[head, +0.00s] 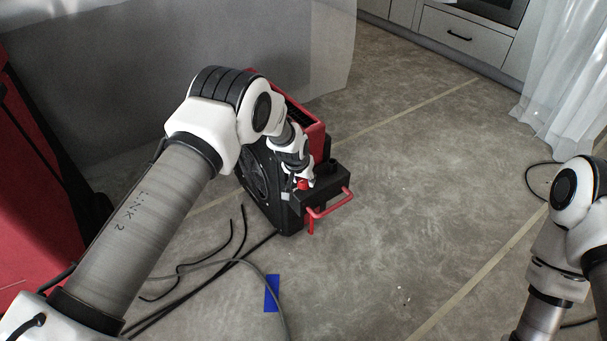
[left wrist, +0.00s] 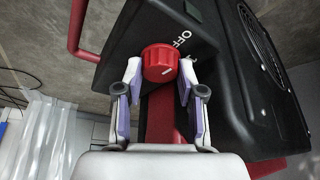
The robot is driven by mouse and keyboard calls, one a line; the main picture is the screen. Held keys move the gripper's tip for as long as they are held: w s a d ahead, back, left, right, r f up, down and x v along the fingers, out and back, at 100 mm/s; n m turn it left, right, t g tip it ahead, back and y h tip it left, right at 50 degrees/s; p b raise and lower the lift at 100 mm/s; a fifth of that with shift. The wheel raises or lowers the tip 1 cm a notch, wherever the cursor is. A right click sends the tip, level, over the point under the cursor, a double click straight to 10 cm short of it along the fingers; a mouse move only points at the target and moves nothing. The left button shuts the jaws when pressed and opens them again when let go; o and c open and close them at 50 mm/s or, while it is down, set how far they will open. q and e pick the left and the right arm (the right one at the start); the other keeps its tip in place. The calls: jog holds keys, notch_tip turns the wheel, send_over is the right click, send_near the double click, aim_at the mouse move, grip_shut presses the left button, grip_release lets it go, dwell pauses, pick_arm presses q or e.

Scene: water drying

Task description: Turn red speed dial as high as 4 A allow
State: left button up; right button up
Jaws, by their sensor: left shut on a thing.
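The red speed dial (left wrist: 160,64) sits on a black panel face of the machine in the left wrist view, beside the printed word OFF (left wrist: 180,38). A pale pointer line shows on the dial. My left gripper (left wrist: 160,80) is shut on the dial, with one finger on each side of it. In the head view, the red and black drying machine (head: 290,215) stands on the floor, and my left gripper (head: 303,180) reaches down to the small red dial (head: 302,184) on it. No ammeter reading is visible. My right arm shows at the right edge; its gripper is not visible.
A red handle bar (head: 330,204) sticks out at the machine's front. Dark cables (head: 232,262) and a blue strip (head: 271,293) lie on the floor. A red object (head: 35,200) stands at the left. The floor to the right of the machine is clear.

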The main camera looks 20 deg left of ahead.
pick_arm(q)
jog(key=shift+r+m+p, duration=0.15)
jog(key=shift+m+p, duration=0.45)
jog(key=shift+p, duration=0.05)
jog(key=shift+a+m+h, duration=0.1)
jog(key=shift+m+h, duration=0.3)
jog(key=shift+f+m+g+h+b, duration=0.3)
jog(key=shift+f+m+h+b, duration=0.15)
jog(key=shift+m+b, duration=0.8)
jog(key=shift+r+m+h+b, duration=0.1)
jog(key=shift+m+h+b, duration=0.25)
jog(key=shift+m+b, duration=0.7)
jog(key=shift+r+m+g+b, duration=0.15)
jog(key=shift+m+g+b, duration=0.15)
jog(key=shift+m+b, duration=0.25)
pick_arm(e)
jog(key=shift+f, duration=1.6)
pick_arm(q)
jog(key=o, duration=1.1)
jog(key=shift+o, duration=0.2)
